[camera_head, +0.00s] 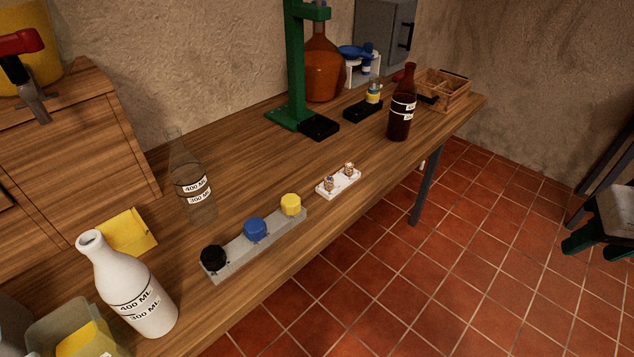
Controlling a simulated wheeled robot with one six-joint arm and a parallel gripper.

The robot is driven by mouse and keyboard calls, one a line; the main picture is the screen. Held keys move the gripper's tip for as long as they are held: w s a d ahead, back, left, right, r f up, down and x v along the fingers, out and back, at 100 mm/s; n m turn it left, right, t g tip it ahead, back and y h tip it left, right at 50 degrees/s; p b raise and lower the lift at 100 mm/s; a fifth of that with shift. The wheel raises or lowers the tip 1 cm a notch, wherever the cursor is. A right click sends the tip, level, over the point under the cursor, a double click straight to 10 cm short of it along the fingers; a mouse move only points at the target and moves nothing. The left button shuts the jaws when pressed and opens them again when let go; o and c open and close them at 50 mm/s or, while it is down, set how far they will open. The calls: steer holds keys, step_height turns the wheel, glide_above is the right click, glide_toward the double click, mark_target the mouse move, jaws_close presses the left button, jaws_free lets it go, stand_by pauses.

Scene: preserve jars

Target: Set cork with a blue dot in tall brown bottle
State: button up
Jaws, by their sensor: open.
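The tall brown bottle (400,122) stands upright on the far right part of the wooden bench, with white labels around it. Its mouth is too small here to tell whether anything sits in it. A small white holder (325,192) lies near the bench's front edge and bears two small corks, a nearer one (329,185) and a farther one (349,169). Their dots are too small to tell which is blue. My gripper is not in this view.
A grey rack (236,257) holds black, blue and yellow caps. A clear bottle (184,165) and white bottle (120,270) stand left. A green stand (296,75), amber flask (323,75) and wooden crate (455,92) are farther back. Bench between holder and brown bottle is clear.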

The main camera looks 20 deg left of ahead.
steer(key=w+a+f+n+t+y, duration=0.15)
steer(key=w+a+f, duration=0.25)
steer(key=w+a, duration=0.4)
steer(key=n+t+y, duration=0.4)
steer(key=n+y, duration=0.3)
steer(key=y, duration=0.2)
glide_toward(331, 183)
steer(key=shift+h+x, duration=0.25)
steer(key=shift+x, duration=0.7)
steer(key=x, duration=0.7)
steer(key=shift+w+a, duration=0.15)
steer(key=shift+a, duration=0.15)
jaws_close()
